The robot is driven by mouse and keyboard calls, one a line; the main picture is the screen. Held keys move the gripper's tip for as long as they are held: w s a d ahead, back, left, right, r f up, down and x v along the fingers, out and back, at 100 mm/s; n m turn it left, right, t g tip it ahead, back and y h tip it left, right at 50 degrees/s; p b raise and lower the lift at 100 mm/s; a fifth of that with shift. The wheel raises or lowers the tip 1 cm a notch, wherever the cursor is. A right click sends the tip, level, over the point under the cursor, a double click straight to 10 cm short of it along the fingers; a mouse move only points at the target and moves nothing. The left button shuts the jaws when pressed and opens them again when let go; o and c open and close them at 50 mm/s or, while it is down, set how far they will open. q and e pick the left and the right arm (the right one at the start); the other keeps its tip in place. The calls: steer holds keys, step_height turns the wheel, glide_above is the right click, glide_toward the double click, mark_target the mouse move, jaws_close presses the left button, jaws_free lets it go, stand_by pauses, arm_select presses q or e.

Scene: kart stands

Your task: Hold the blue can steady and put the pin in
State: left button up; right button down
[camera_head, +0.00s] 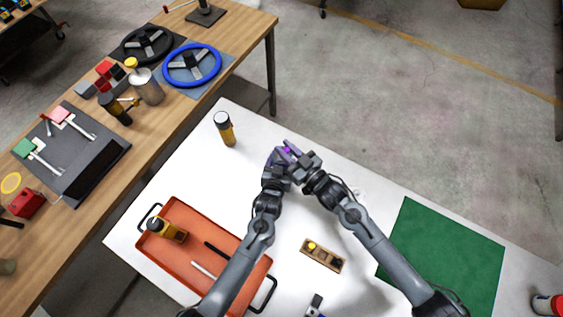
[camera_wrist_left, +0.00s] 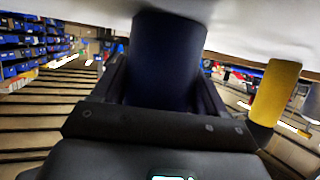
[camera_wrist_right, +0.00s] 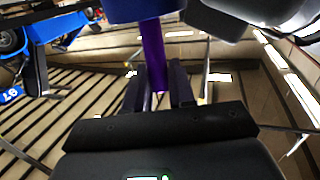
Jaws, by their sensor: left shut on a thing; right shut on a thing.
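My left gripper (camera_head: 272,160) is shut on the dark blue can (camera_wrist_left: 165,60), which stands between its fingers in the left wrist view. My right gripper (camera_head: 296,154) is shut on a purple pin (camera_wrist_right: 153,55). The pin runs from the right fingers to the blue can (camera_wrist_right: 140,10) at the top of the right wrist view. Its far end meets the can's edge there; I cannot tell whether it is inside. In the head view the grippers are close together over the white table, hiding most of the can, with purple pin (camera_head: 288,150) showing between them.
A yellow-and-black bottle (camera_head: 226,130) stands left of the grippers. An orange tray (camera_head: 185,212) holds another yellow bottle (camera_head: 165,229) and two stick-like items. A wooden holder (camera_head: 322,256) and a green mat (camera_head: 440,255) lie nearer and right. A wooden bench (camera_head: 165,125) borders the left.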

steer(key=shift+f, duration=1.5)
steer(key=c, duration=0.9)
jaws_free()
steer(key=shift+o, duration=0.2)
steer(key=v, duration=1.2)
arm_select(q)
steer(key=o, duration=1.1)
